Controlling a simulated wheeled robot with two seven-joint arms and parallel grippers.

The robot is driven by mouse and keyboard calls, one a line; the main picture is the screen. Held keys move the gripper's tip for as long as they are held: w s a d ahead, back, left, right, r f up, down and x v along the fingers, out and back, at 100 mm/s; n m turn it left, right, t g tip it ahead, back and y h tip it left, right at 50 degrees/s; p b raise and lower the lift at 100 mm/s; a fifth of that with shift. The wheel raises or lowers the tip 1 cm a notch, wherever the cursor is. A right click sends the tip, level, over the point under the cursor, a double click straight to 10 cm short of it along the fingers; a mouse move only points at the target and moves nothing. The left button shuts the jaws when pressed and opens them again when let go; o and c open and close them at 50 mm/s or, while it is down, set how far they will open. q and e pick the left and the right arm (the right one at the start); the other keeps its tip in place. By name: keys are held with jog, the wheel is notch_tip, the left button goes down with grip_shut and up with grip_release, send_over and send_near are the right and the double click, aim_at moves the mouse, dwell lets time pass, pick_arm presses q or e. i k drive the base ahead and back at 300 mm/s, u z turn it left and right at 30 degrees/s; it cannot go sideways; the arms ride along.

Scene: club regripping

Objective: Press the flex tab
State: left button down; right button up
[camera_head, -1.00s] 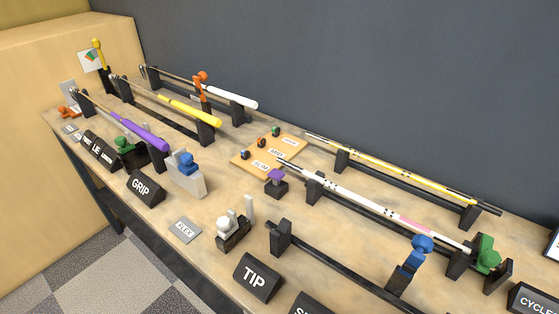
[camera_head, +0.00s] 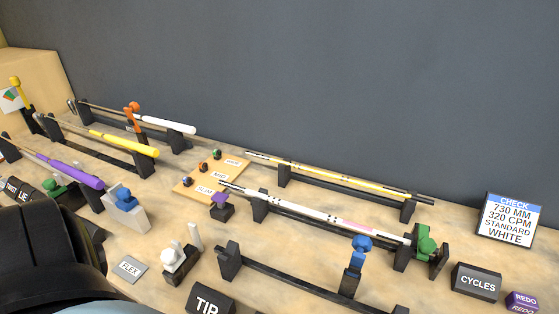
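The flex tab (camera_head: 129,266) is a small grey plate with the word FLEX, lying flat on the bench top at the lower left. Nothing touches it. A dark part of my own arm fills the lower left corner, a little to the left of the tab. No fingertips of either gripper show. A black block with white upright pieces (camera_head: 180,264) stands just to the right of the tab.
A black TIP sign (camera_head: 208,302) stands in front. A blue-knobbed grey block (camera_head: 125,207) is behind the tab. Shafts lie on black racks, one white and pink (camera_head: 310,211). A check sign (camera_head: 508,218), a CYCLES block (camera_head: 475,282) and a purple REDO block (camera_head: 522,301) are at right.

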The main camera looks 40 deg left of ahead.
aim_at(220, 198)
jog(key=z, duration=0.85)
jog(key=k, duration=2)
jog(key=u, duration=0.9)
jog(key=i, duration=0.85)
jog(key=u, duration=0.05)
